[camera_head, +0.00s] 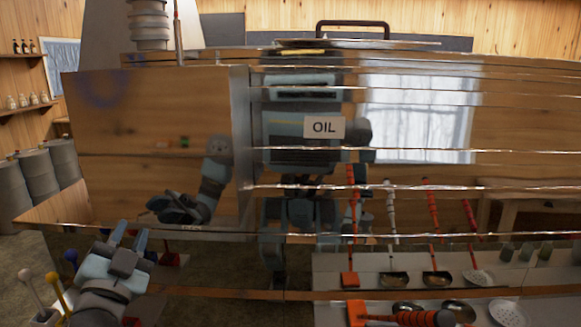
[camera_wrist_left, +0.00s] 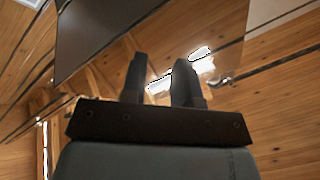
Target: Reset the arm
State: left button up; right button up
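My left gripper (camera_head: 130,234) is at the lower left of the head view, in front of the shiny metal evaporator (camera_head: 150,150). Its two fingers point up and stand apart with nothing between them. In the left wrist view the same gripper (camera_wrist_left: 161,72) shows its two dark fingers with a clear gap, against wood panelling and a dark flat surface. My right gripper is not in the head view directly; only my reflection shows in the metal.
Several ladles and skimmers lie at the lower right, including a slotted skimmer (camera_head: 508,313). Upright tools with a yellow knob (camera_head: 54,279) and a white knob (camera_head: 26,275) stand near my left arm. Grey barrels (camera_head: 39,174) stand at the left.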

pick_arm(q)
jog(key=s+a+f+n+g, duration=0.15)
jog(key=s+f+g, duration=0.25)
jog(key=f, duration=0.4)
jog(key=s+f+n+g+y, duration=0.1)
jog(key=s+f+n+g, duration=0.2)
jog(key=f, duration=0.4)
jog(key=s+f+n+g, duration=0.1)
jog(key=s+f+g, duration=0.35)
jog(key=f, duration=0.35)
jog(key=s+d+f+g+h, duration=0.1)
jog(key=s+f+g, duration=0.35)
jog(key=s, duration=0.35)
jog(key=s+d+f+g+h, duration=0.1)
jog(key=s+f+g, duration=0.2)
jog(key=s+f, duration=0.35)
jog(key=w+d+f+t+h+p, duration=0.3)
jog(key=d+f+t+p, duration=0.2)
jog(key=d+t+p, duration=0.2)
jog(key=shift+w+m+t+p, duration=0.3)
jog(key=shift+w+m, duration=0.05)
jog(key=shift+a, duration=0.1)
